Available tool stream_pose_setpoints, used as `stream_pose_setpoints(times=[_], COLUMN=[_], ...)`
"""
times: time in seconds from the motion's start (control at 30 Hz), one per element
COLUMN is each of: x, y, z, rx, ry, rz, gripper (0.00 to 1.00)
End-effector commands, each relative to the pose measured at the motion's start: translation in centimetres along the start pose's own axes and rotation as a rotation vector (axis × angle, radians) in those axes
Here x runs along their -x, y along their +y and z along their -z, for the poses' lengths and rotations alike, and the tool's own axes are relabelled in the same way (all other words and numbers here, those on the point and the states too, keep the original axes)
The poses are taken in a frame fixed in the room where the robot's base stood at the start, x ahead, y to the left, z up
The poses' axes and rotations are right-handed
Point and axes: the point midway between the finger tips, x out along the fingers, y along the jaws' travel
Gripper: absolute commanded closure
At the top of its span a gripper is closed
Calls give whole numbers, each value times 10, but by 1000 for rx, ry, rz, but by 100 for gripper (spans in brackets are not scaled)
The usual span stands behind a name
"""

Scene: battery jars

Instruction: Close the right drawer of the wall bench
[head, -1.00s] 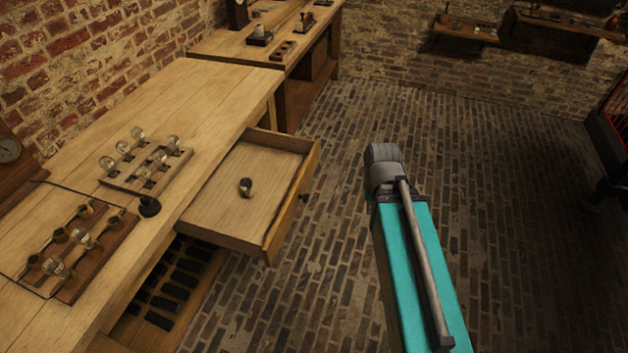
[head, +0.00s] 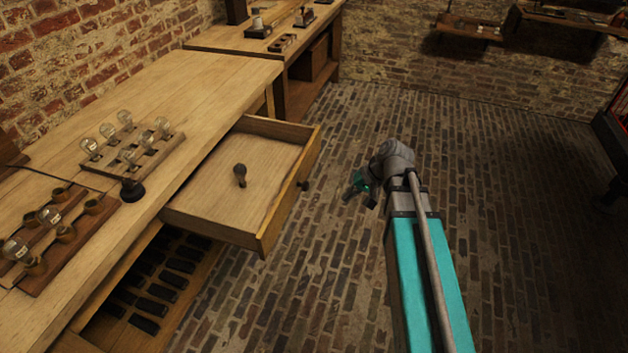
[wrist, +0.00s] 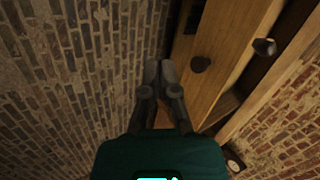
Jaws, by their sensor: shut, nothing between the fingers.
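The wall bench (head: 215,85) runs along the brick wall on the left. One drawer (head: 200,208) is pulled out from under its top, with a small dark bulb-shaped object (head: 239,175) inside. The drawer's dark knob (head: 304,185) is on its front. My gripper (head: 352,192) is to the right of the drawer front, apart from it and partly hidden by my wrist. In the wrist view my gripper (wrist: 158,72) has its fingers together and empty, left of the drawer's knob (wrist: 201,64). The object in the drawer (wrist: 264,47) shows there too.
Bulbs in wooden holders (head: 132,148) and a dark round-based item (head: 132,190) stand on the bench top. Below the drawer is a lower compartment with dark slabs (head: 165,275). A second bench (head: 290,50) stands behind. The brick floor (head: 480,180) to the right is open.

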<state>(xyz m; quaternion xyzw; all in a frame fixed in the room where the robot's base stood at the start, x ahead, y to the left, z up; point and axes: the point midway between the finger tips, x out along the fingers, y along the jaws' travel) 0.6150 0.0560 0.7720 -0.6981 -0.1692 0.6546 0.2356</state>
Motion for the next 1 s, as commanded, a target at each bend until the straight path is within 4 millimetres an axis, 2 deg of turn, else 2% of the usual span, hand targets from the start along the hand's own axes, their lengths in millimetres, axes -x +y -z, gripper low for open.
stream_pose_setpoints(times=[0.03,0.4,0.7,1.0], x=[-15,-47,-58,-57], y=[8,15,28,48], z=[8,52,88,122], rx=[-8,-60,-99,-132], ry=[8,64,117,172], rz=[42,354,607,846], gripper=[100,100,100,100])
